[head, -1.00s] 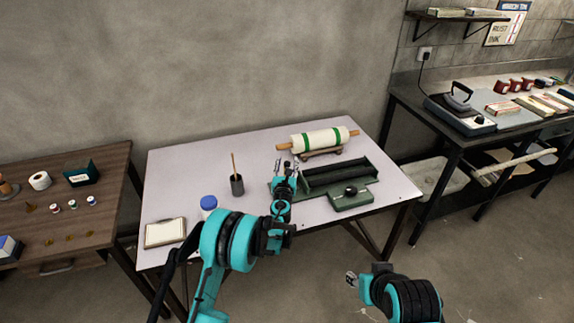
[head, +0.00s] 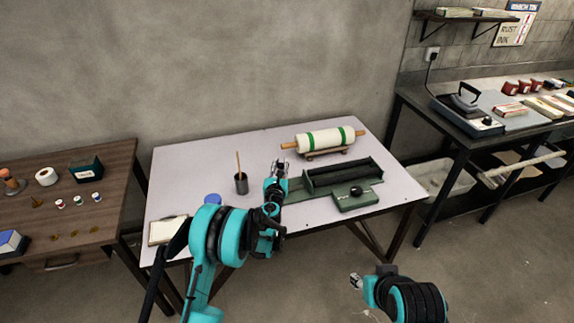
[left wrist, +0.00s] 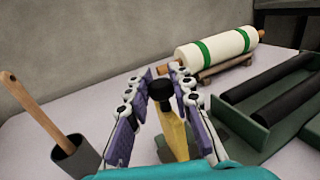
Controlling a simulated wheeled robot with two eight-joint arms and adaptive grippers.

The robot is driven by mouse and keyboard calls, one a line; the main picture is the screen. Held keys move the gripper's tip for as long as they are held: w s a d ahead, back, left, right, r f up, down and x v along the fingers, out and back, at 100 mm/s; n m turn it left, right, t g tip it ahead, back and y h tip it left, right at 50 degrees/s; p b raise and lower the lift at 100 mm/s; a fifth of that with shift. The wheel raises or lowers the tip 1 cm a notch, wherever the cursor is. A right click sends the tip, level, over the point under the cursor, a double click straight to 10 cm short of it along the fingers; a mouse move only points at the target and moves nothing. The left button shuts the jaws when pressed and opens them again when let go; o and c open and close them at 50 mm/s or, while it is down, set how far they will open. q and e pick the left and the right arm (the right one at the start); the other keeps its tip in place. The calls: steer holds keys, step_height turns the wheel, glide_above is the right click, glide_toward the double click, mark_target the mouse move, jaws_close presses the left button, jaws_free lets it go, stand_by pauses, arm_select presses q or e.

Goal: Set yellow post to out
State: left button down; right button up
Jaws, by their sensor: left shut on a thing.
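The yellow post (left wrist: 175,135) with a black knob (left wrist: 161,93) on top stands between the fingers of my left gripper (left wrist: 163,108) in the left wrist view. The fingers are shut on it. In the head view my left gripper (head: 279,167) is over the table at the left end of the green machine with dark rollers (head: 342,176), and hides the post. My right gripper (head: 355,282) is low, in front of the table and away from the post; its jaws are too small to read.
A cup with a wooden stick (head: 241,185) stands left of my left gripper. A striped roll (head: 325,139) lies on a stand behind the machine. A blue lid (head: 212,199) and a pale pad (head: 167,231) are at the table's left. The back left table area is clear.

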arm_select(q)
steer(key=shift+a, duration=0.2)
steer(key=c, duration=1.3)
jaws_free()
steer(key=shift+a, duration=0.15)
steer(key=shift+s, duration=0.15)
steer(key=shift+s, duration=0.3)
steer(key=s, duration=1.1)
steer(key=shift+a, duration=0.4)
steer(key=shift+s, duration=0.1)
